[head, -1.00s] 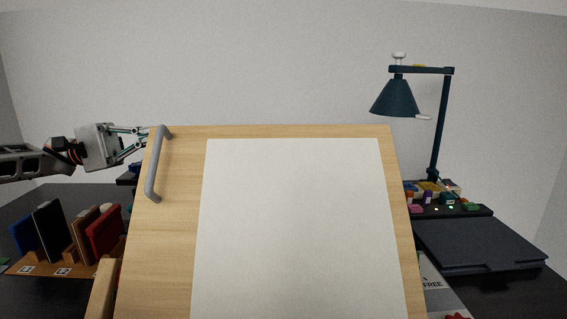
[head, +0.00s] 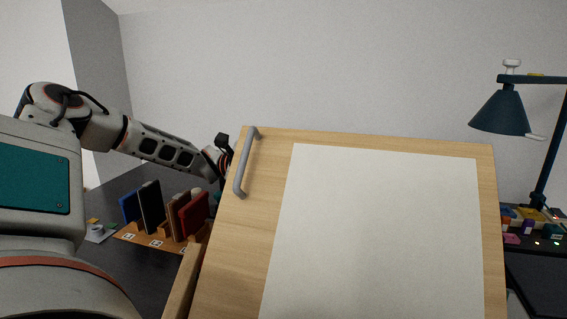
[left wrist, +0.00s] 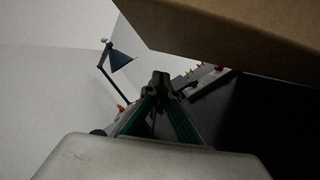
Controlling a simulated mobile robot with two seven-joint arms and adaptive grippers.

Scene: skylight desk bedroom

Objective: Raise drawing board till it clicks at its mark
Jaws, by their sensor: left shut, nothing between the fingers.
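The drawing board (head: 232,250) is light wood with a blank white sheet (head: 375,230) on it. It stands tilted up, its top edge high in the head view. A grey bar handle (head: 241,175) is fixed near its top left corner. My left arm reaches in from the left, and its gripper is hidden behind the board's left edge in the head view. In the left wrist view my left gripper (left wrist: 160,82) is shut and empty, under the board's brown underside (left wrist: 240,35). Contact with the board cannot be told. My right gripper is not in view. No mark is visible.
A wooden rack (head: 150,237) with several upright books stands left of the board on the dark desk (head: 125,185). A dark blue lamp (head: 502,112) stands at the right and shows in the left wrist view (left wrist: 119,61). Several small colored items lie below it.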

